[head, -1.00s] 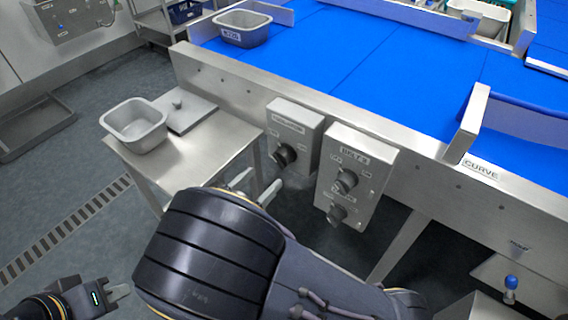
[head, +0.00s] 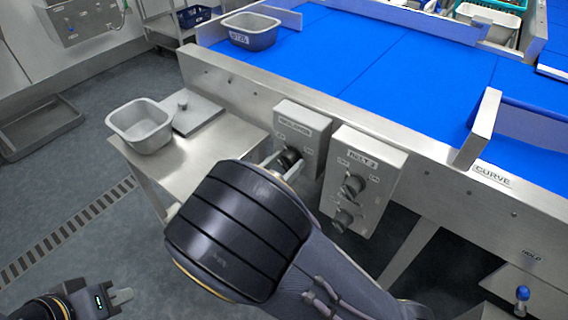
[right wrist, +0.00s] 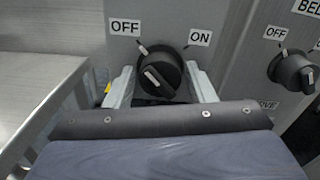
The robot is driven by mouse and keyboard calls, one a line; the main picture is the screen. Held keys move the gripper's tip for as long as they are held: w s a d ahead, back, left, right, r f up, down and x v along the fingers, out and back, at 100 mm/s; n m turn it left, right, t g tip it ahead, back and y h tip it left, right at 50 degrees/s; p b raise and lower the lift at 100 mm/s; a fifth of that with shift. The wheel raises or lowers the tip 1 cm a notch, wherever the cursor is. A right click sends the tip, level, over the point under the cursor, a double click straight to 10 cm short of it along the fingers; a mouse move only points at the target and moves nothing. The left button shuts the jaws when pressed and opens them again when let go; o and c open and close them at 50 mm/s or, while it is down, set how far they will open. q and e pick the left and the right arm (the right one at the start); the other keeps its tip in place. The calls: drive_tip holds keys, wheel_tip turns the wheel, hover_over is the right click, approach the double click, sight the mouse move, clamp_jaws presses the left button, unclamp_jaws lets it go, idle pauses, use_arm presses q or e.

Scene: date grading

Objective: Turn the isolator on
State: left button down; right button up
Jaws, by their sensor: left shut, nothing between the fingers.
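The isolator is a round black knob (head: 290,155) on the left grey switch box (head: 305,128), whose label is hard to read. The right wrist view shows the knob (right wrist: 160,74) close up, with OFF at upper left and ON at upper right. Its white mark leans up and left, on the OFF side. My right gripper (right wrist: 159,78) is open, one finger on each side of the knob, with small gaps visible. In the head view my right gripper (head: 283,165) is partly hidden by my arm. My left gripper (head: 122,297) is shut and empty at lower left.
A second box marked BELT 2 (head: 376,158) with two black knobs sits just right. A steel side table (head: 190,150) with a grey tub (head: 140,128) stands left. The blue conveyor (head: 400,75) runs behind; its steel side wall (head: 230,88) is above the boxes.

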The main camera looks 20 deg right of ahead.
drive_tip(key=c, duration=0.7)
drive_tip(key=shift+m, duration=0.3)
drive_tip(key=m, duration=0.3)
drive_tip(key=shift+m, duration=0.3)
drive_tip(key=m+b, duration=0.1)
drive_tip(key=m, duration=0.2)
drive_tip(key=shift+f+m, duration=0.1)
drive_tip(key=shift+m, duration=0.2)
drive_tip(key=m+b, duration=0.2)
drive_tip(key=m, duration=0.2)
drive_tip(key=shift+f+m, duration=0.1)
drive_tip(key=shift+m, duration=0.2)
drive_tip(key=m+b, duration=0.3)
drive_tip(key=m, duration=0.2)
drive_tip(key=shift+b, duration=0.35)
drive_tip(key=shift+m, duration=0.4)
